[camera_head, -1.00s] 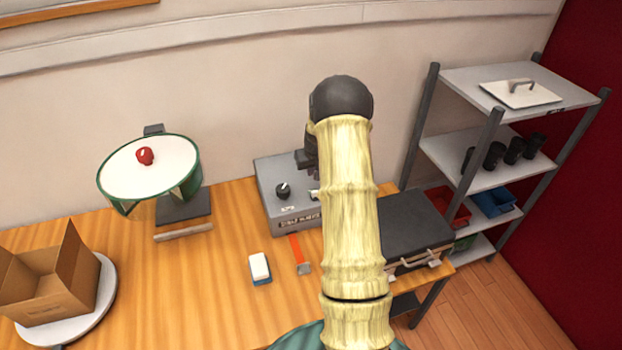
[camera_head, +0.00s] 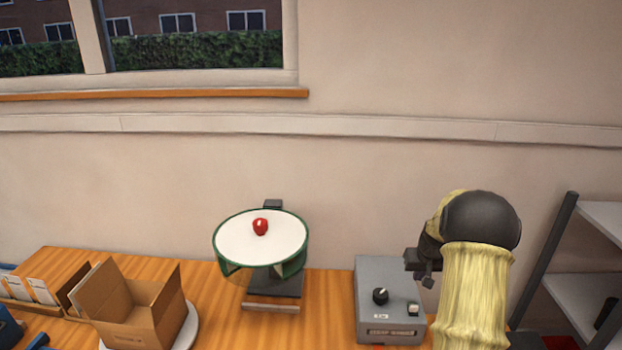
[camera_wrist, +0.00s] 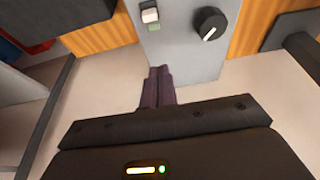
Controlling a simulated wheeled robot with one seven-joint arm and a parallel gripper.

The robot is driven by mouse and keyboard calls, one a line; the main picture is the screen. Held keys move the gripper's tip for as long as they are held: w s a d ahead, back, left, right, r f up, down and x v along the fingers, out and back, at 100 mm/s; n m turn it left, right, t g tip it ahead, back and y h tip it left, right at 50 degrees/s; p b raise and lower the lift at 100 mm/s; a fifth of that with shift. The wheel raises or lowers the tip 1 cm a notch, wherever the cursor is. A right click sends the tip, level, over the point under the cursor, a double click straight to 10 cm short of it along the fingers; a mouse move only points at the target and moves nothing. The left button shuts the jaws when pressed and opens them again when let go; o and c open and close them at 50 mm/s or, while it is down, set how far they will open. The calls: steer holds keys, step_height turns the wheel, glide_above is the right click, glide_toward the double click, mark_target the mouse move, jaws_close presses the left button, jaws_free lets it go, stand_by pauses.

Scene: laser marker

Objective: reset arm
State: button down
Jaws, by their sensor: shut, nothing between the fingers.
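My gripper (camera_wrist: 160,86) shows in the wrist view with its two dark fingers pressed together and nothing between them. It is in front of the grey control box (camera_wrist: 180,45), which has a black knob (camera_wrist: 210,24) and a light switch (camera_wrist: 149,12). In the head view my arm (camera_head: 475,290) rises at the right, and its bend partly covers the area beside the grey box (camera_head: 385,270). A dark part of my gripper (camera_head: 424,265) shows left of the arm there, over the box's right side; its fingertips are hard to make out.
A green-rimmed round stand (camera_head: 245,255) holds a red object (camera_head: 260,226) at the middle. An open cardboard box (camera_head: 150,325) sits on a white round plate (camera_head: 190,330) at the left of the wooden table (camera_head: 325,300). A grey shelf (camera_head: 590,290) stands at the right.

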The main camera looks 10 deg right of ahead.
steer(key=s+a+r+n, duration=0.1)
steer(key=s+a+r, duration=0.3)
steer(key=a, duration=0.5)
steer(key=s+a+r+n, duration=0.1)
steer(key=s+a+r, duration=0.1)
steer(key=s+a, duration=0.6)
steer(key=s+a+g+y, duration=0.1)
steer(key=s+a, duration=0.9)
steer(key=s, duration=0.3)
steer(key=shift+r+n, duration=0.2)
steer(key=shift+n, duration=0.2)
